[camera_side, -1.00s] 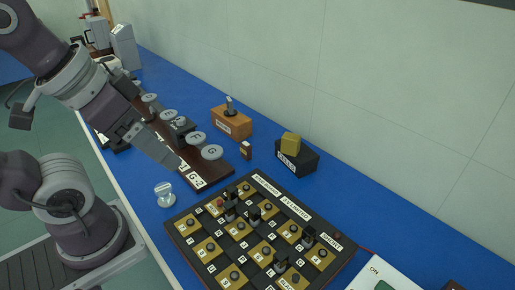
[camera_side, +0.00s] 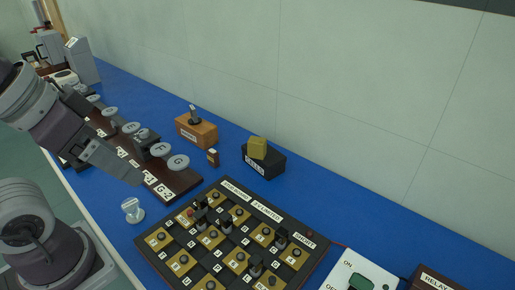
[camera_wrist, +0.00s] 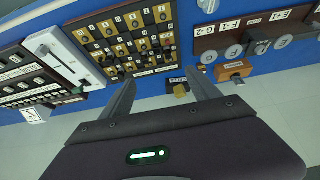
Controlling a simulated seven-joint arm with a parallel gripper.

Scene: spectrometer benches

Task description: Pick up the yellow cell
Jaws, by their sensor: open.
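The yellow cell (camera_side: 258,148) is a small yellow block. It sits on top of a black box (camera_side: 264,165) labelled CELLS, near the wall at the back of the blue bench. In the wrist view the yellow cell (camera_wrist: 180,91) shows small and far off, between my finger lines, with the black box (camera_wrist: 177,80) beside it. My gripper (camera_wrist: 160,74) is open and empty. In the side view my gripper (camera_side: 132,178) hangs at the left, by the end of the dark lettered rack, well apart from the cell.
An orange-brown box (camera_side: 197,131) and a small brown bottle (camera_side: 213,158) stand left of the cell box. A dark rack (camera_side: 181,181) with grey discs lies near my gripper. A black-and-gold board (camera_side: 225,235) with knobs fills the front. A clear knob-like piece (camera_side: 132,209) stands near the edge.

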